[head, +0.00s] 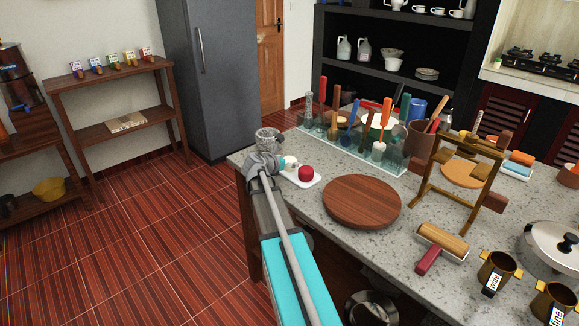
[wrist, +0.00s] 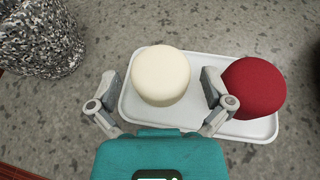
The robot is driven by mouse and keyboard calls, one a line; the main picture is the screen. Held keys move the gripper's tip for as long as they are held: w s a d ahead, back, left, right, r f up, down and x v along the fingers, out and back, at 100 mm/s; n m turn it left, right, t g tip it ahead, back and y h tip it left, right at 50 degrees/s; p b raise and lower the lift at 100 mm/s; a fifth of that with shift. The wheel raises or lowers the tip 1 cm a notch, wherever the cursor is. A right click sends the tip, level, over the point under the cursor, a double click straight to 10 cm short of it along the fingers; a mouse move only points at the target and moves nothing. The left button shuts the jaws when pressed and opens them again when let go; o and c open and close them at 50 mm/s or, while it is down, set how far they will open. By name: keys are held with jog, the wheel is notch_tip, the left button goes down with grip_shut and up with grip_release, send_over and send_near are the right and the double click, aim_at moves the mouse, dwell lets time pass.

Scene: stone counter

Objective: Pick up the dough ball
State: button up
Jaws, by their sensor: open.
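The dough ball (wrist: 161,75) is a cream-coloured, rounded lump on a white tray (wrist: 207,123) in the wrist view. In the head view the dough ball (head: 289,161) is a small pale shape, partly hidden by my arm. My gripper (wrist: 158,92) is open over the tray. Its fingers lie on either side of the dough ball's near part, apart from each other. The wrist view does not show whether they touch it. A dark red round lump (wrist: 253,87) sits on the same tray, close to the right finger; it also shows in the head view (head: 305,173).
A speckled container (wrist: 40,38) stands left of the tray, near the counter's corner. A round wooden board (head: 362,201) lies to the right of the tray. A rack of utensils (head: 352,146) stands behind. Bare stone counter (wrist: 195,22) shows beyond the tray.

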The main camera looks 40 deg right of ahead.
aim_at(292, 160)
jog(key=shift+b+x, duration=0.45)
jog(key=shift+x, duration=1.15)
jog(key=c, duration=1.1)
jog(key=shift+o, duration=0.2)
jog(key=shift+r, duration=0.1)
notch_tip(292, 160, up, 2)
jog(key=p, duration=0.2)
jog(key=shift+r+p, duration=0.25)
jog(key=shift+p, duration=0.15)
jog(key=s+d+r+p, duration=0.8)
jog(key=s+r+p, duration=0.2)
jog(key=s, duration=0.1)
jog(key=shift+d, duration=0.3)
jog(key=shift+r, duration=0.15)
